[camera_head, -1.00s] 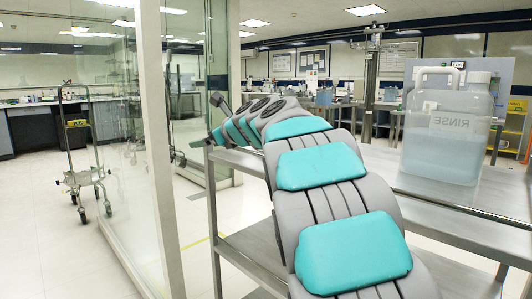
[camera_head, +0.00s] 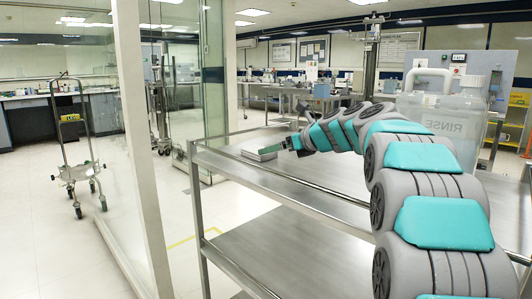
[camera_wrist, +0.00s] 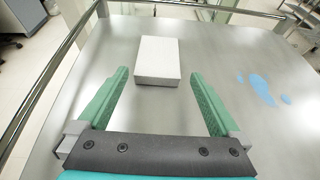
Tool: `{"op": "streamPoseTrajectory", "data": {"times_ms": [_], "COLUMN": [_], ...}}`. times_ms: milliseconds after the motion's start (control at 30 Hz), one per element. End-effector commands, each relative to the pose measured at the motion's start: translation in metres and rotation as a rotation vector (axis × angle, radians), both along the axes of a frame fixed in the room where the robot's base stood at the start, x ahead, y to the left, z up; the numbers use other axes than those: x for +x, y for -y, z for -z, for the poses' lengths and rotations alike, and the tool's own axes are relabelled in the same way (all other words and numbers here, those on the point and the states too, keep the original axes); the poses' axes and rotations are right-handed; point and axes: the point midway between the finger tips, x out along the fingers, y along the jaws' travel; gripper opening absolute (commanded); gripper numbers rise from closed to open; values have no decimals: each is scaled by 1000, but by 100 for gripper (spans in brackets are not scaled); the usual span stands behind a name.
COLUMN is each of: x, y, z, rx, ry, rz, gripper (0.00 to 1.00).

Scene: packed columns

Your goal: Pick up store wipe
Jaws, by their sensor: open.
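A white block-like pad (camera_wrist: 157,60), which looks like the wipe, lies flat on the steel cart top (camera_wrist: 225,50) in the wrist view. It also shows in the head view as a small pale slab (camera_head: 262,152) near the cart's far left corner. My gripper (camera_wrist: 160,76) has its green fingers spread wide apart. The pad lies ahead of and partly between the fingertips, with clear gaps on both sides. In the head view my gripper (camera_head: 291,144) is low over the cart top, just right of the pad. Whether the fingers touch the cart top is unclear.
A blue liquid patch (camera_wrist: 262,90) lies on the cart top, right of the pad. A raised rail (camera_wrist: 50,75) runs along the cart edge. A large RINSE jug (camera_head: 440,118) stands behind my arm. A glass partition (camera_head: 140,120) is at the left.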

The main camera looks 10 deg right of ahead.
Motion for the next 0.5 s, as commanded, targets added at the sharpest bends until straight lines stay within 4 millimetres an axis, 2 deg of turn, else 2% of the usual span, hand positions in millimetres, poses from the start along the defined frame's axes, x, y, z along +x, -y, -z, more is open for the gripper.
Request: {"op": "streamPoseTrajectory", "data": {"times_ms": [267,500], "x": [18,44], "y": [-12,-28], "z": [10,22], "rx": [-2,-3], "ry": [1,3], "rz": [-1,-1], "gripper": [100,100]}}
